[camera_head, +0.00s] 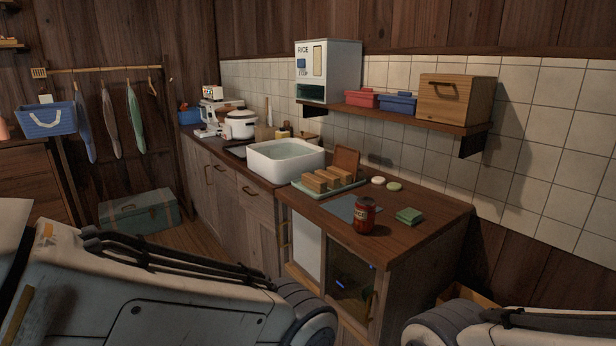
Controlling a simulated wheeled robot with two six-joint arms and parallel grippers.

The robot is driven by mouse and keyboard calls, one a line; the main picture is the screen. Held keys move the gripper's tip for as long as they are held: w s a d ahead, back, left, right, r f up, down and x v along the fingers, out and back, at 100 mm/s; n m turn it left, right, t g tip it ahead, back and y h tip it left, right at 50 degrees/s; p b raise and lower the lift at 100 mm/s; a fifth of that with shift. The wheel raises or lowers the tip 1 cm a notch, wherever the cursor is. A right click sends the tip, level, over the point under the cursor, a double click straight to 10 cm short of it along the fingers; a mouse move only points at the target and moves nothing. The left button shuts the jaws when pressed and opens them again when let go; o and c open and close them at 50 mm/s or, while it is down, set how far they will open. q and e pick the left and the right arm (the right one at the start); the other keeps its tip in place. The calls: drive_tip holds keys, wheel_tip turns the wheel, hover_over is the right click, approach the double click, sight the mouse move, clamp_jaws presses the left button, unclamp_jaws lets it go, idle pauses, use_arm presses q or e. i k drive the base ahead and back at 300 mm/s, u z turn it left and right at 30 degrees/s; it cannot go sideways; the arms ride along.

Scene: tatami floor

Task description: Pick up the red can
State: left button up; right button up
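The red can (364,214) stands upright near the front edge of the wooden counter (430,224), at its right end. It has a label on its side. It rests beside a flat grey-blue sheet (340,207) and left of a green sponge-like block (409,215). Parts of my two arms fill the bottom left and bottom right of the head view. Neither gripper shows in the picture, and nothing touches the can.
A tray (350,186) with several tan blocks and a white basin (285,160) stand behind the can. Two small round discs lie nearby. A shelf (400,113) with a rice dispenser (327,72), boxes and a wooden bin (455,99) hangs above the counter.

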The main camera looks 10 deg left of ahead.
sight(364, 213)
drive_tip(key=z, duration=0.55)
drive_tip(key=k, duration=0.6)
drive_tip(key=z, duration=0.55)
drive_tip(key=i, duration=1.25)
drive_tip(key=u, duration=0.65)
